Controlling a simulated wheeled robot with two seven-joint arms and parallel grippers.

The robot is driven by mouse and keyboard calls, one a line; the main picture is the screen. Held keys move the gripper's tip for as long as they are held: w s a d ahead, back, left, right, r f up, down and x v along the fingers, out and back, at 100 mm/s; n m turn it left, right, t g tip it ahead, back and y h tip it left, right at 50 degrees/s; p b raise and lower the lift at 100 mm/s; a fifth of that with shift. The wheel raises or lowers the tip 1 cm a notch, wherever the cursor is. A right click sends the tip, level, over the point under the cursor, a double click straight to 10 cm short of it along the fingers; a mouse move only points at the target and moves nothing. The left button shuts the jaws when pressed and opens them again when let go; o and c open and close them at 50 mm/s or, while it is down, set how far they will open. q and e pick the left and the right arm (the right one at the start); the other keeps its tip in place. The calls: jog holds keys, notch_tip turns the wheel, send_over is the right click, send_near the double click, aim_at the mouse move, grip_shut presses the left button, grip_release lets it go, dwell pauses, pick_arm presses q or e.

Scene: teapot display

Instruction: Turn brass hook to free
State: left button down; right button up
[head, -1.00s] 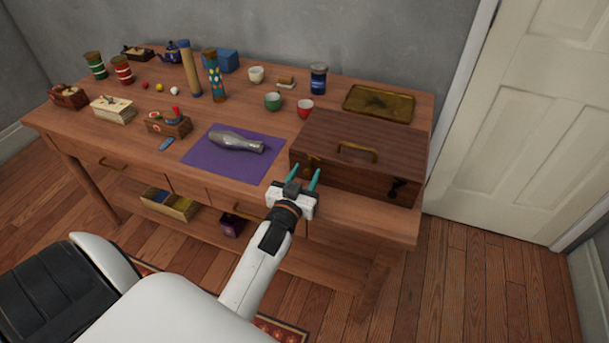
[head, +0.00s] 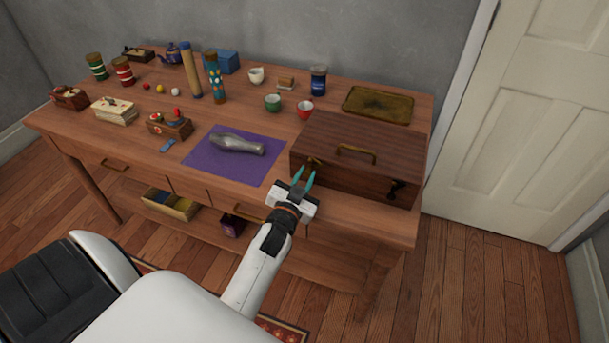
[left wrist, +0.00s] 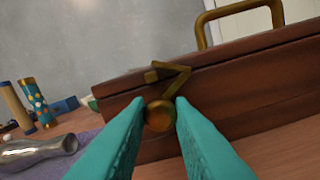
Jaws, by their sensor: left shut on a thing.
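A dark wooden box (head: 350,180) with a brass handle (head: 356,154) on its lid stands at the table's front right. The brass hook (left wrist: 172,74) is on the front left of the box, with a round brass knob (left wrist: 158,117) just below its bent arm. The hook also shows small in the head view (head: 313,162). My left gripper (head: 304,178) points at it from the front. In the left wrist view its teal fingers (left wrist: 159,108) are shut on the hook's knob, one on each side. My right gripper is not in view.
A purple cloth (head: 205,163) with a silver bottle-shaped thing (head: 237,144) lies left of the box. Red (head: 305,109) and green (head: 272,102) cups and a brass tray (head: 378,104) are behind it. A dark latch (head: 397,188) is on the box's right front.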

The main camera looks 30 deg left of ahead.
pick_arm(q)
jog(key=m, duration=0.4)
jog(key=shift+m+p, duration=0.3)
jog(key=shift+p, duration=0.05)
jog(key=m, duration=0.4)
jog(key=shift+m, duration=0.4)
jog(key=c, duration=1.3)
grip_release()
